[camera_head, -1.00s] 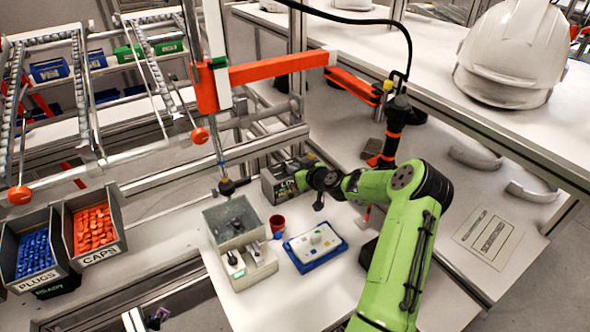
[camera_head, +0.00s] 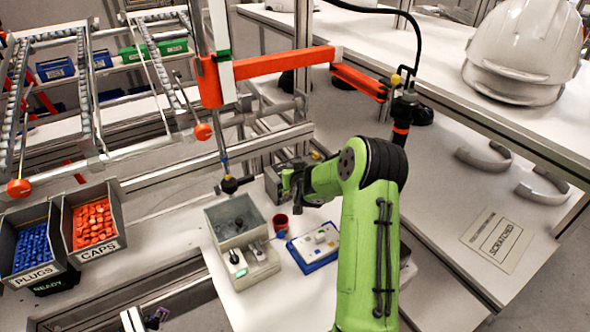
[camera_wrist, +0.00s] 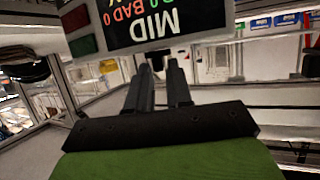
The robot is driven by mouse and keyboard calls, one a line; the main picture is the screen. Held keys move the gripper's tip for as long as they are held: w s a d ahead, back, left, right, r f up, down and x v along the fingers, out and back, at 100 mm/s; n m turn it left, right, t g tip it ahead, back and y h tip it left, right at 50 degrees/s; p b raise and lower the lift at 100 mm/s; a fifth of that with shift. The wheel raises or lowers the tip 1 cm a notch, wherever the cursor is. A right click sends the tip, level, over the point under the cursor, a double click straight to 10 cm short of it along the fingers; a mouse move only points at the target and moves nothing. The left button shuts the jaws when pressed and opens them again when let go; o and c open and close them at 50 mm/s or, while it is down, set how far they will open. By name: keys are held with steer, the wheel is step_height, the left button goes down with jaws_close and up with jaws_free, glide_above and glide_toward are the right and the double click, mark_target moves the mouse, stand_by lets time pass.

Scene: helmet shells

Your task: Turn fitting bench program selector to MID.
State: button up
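The fitting bench control box (camera_head: 272,184) stands at the back of the bench, partly hidden by my arm in the head view. In the wrist view its dark display (camera_wrist: 140,22) appears upside down and close, with large white letters MID and a smaller line with BAD. My gripper (camera_wrist: 163,62) points at the box, its tips beside the display's edge. A narrow gap shows between the two fingers. I cannot make out the selector knob or whether the fingers touch it.
A grey bin (camera_head: 236,222), a red cup (camera_head: 280,223) and a blue-edged tray (camera_head: 316,262) stand on the bench near my arm. An orange overhead beam (camera_head: 285,65) crosses behind. A shelf with a white helmet (camera_head: 522,52) lies to the right.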

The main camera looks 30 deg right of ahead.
steer(key=shift+o, duration=1.2)
steer(key=shift+w+f, duration=0.15)
steer(key=b+v, duration=0.2)
steer(key=v, duration=1.4)
steer(key=shift+w, duration=0.1)
